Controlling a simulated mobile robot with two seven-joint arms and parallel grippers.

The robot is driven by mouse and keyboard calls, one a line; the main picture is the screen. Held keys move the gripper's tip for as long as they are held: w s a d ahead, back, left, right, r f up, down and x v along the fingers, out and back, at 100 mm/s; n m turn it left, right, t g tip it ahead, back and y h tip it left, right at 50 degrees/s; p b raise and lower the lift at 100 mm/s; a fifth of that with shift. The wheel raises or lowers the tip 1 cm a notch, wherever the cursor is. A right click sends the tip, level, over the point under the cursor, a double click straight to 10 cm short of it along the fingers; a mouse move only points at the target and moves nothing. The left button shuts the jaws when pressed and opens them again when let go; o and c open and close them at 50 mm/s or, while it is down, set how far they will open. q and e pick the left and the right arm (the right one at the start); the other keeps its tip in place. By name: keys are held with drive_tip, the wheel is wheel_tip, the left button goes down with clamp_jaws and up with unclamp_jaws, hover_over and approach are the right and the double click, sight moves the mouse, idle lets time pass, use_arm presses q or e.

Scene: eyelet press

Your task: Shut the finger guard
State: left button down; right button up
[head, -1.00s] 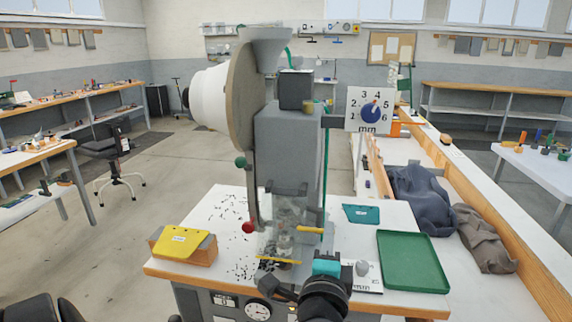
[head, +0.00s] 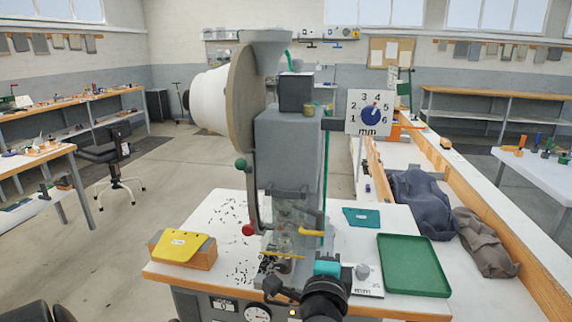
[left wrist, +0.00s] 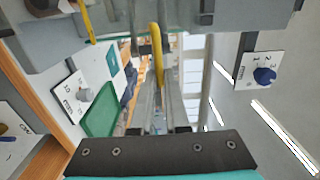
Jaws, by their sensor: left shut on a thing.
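The eyelet press (head: 290,140) stands on the white bench in the middle of the head view. Its clear finger guard (head: 291,214) hangs at the front, with a yellow strip (head: 283,255) along its lower edge; the clear panel's exact tilt is hard to tell. A yellow handle (head: 311,233) sticks out at the guard's right side. My left gripper (left wrist: 157,75) is shut on this handle, which runs between its fingers in the left wrist view. In the head view its teal and black wrist is below the handle and partly hides the press front. My right gripper is not in view.
A yellow plate on a wooden block (head: 180,248) lies left of the press, with small dark bits scattered between. A green tray (head: 412,265) and a teal card (head: 362,217) lie to the right. A dial board (head: 368,111) sticks out right of the press.

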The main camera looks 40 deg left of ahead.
use_arm(q)
drive_tip(key=shift+w+a+f, duration=0.25)
drive_tip(key=shift+w, duration=0.2)
drive_tip(key=shift+w+a+f, duration=0.15)
drive_tip(key=shift+w+a, duration=0.1)
drive_tip(key=shift+w, duration=0.1)
drive_tip(key=c, duration=0.8)
unclamp_jaws()
drive_tip(key=shift+c, duration=0.2)
drive_tip(key=v, duration=0.9)
